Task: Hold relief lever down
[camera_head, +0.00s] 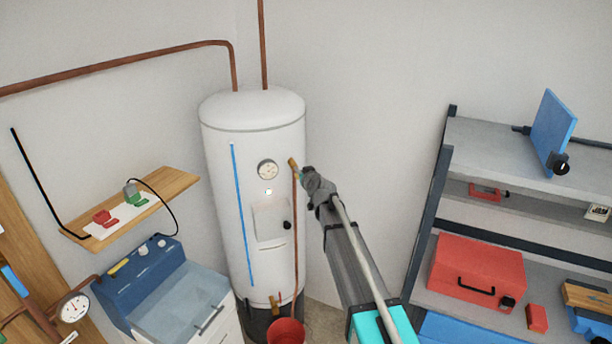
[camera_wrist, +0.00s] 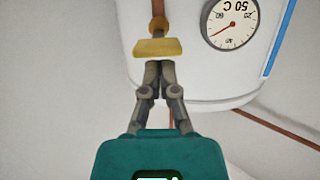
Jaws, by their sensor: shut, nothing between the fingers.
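A white water heater tank (camera_head: 222,160) stands in the corner. A small brass-yellow lever (camera_head: 293,162) sits on its right side, at the top of a thin copper pipe. In the wrist view, the yellow lever (camera_wrist: 158,48) shows as a flat bar with a copper pipe on its far side. My gripper (camera_head: 306,172) is beside the lever, to its right in the head view. In the wrist view, my gripper (camera_wrist: 158,65) has its fingertips together at the lever's near edge, with nothing between them. I cannot tell whether they touch the lever.
A round dial gauge (camera_head: 267,169) is on the tank front. A red bucket (camera_head: 286,332) stands below the pipe. A metal rack (camera_head: 500,145) with a red toolbox (camera_head: 478,270) is right.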

